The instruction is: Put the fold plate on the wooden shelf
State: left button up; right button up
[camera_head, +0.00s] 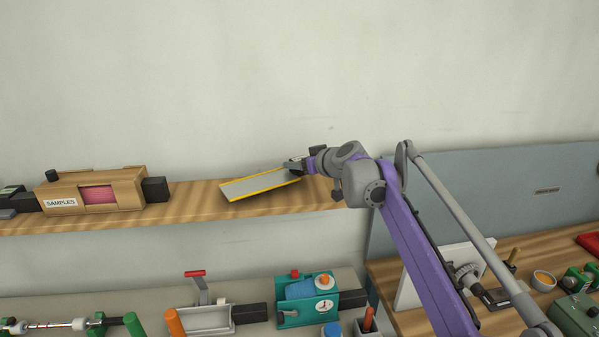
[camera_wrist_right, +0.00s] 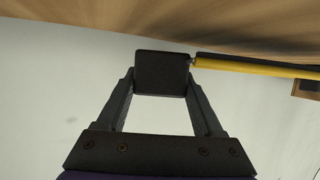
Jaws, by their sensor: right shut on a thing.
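The fold plate (camera_head: 258,185) is a flat grey plate with yellow edges. It lies over the wooden shelf (camera_head: 195,204), and a shadow falls on the wood below its right end. I cannot tell whether it touches the shelf. My right gripper (camera_head: 297,166) is at the plate's right end, shut on its dark block-shaped handle. In the right wrist view my gripper (camera_wrist_right: 162,78) has the black handle between its fingers, the plate's yellow edge (camera_wrist_right: 255,67) runs off to the right, and the shelf (camera_wrist_right: 90,18) is close by. My left gripper is not in view.
A wooden SAMPLES box (camera_head: 95,190) with dark end blocks stands on the shelf, left of the plate, with a bare stretch between. The wall is behind. Below is a bench with a teal device (camera_head: 306,300) and a red-handled tool (camera_head: 200,312).

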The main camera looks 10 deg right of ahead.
notch_tip(320, 180, down, 2)
jog(key=shift+f, duration=0.2)
jog(key=shift+s+r, duration=0.1)
jog(key=shift+r, duration=0.05)
jog(key=o, duration=1.5)
jog(key=shift+c, duration=0.2)
jog(key=v, duration=1.2)
jog(key=s+f+m+g+h, duration=0.4)
jog(key=s+f+g+h, duration=0.1)
jog(key=s+f, duration=2.7)
jog(key=s+g, duration=0.1)
jog(key=s, duration=0.2)
jog(key=shift+s+d+g, duration=0.25)
jog(key=shift+s+g, duration=0.05)
jog(key=shift+g, duration=0.1)
